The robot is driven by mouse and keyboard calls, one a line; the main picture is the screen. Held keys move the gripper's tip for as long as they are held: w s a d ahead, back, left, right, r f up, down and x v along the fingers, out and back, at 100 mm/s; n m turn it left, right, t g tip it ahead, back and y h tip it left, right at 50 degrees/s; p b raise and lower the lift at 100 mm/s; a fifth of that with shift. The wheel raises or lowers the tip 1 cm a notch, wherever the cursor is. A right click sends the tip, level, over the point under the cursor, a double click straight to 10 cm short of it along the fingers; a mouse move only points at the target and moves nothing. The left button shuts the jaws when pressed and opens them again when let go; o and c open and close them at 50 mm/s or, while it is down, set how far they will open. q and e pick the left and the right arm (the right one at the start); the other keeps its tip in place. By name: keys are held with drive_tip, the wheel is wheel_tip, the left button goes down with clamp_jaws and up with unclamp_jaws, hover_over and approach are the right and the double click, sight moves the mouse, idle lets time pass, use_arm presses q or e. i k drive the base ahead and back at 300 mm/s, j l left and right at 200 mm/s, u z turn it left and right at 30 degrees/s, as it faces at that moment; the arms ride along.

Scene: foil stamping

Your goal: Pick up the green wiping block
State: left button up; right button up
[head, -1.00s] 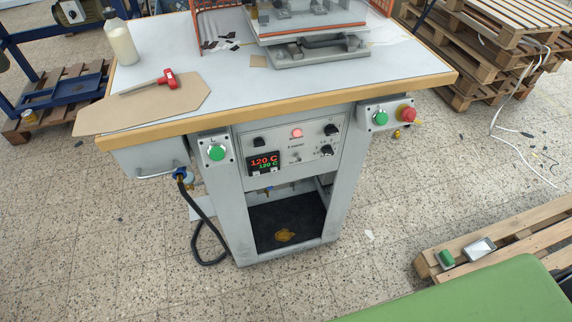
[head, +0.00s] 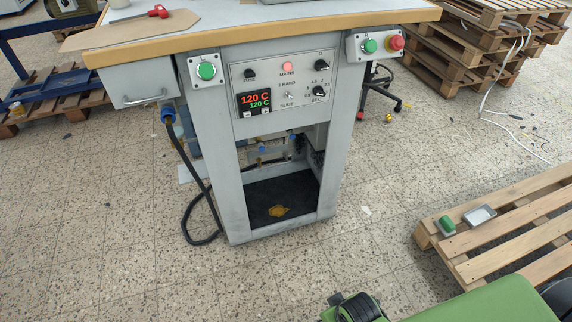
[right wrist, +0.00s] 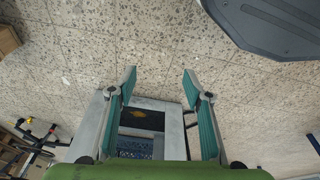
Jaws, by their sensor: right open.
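The green wiping block (head: 446,225) lies on the near left end of a wooden pallet (head: 524,215) at the right of the head view. The block does not show in that view. My green arm part reaches into the bottom right of the head view, below the pallet. My left gripper is in neither view.
The stamping machine (head: 291,80) stands in the centre, with a black hose (head: 187,185) hanging at its left. More pallets (head: 490,50) are stacked at the back right, with a white cable on the floor beside them.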

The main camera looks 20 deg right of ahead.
sight(447, 227)
drive_tip(key=l+z, duration=0.1)
drive_tip(key=z, duration=1.8)
drive_tip(key=l+u, duration=0.1)
drive_tip(key=u, duration=0.9)
drive_tip(key=k, duration=0.35)
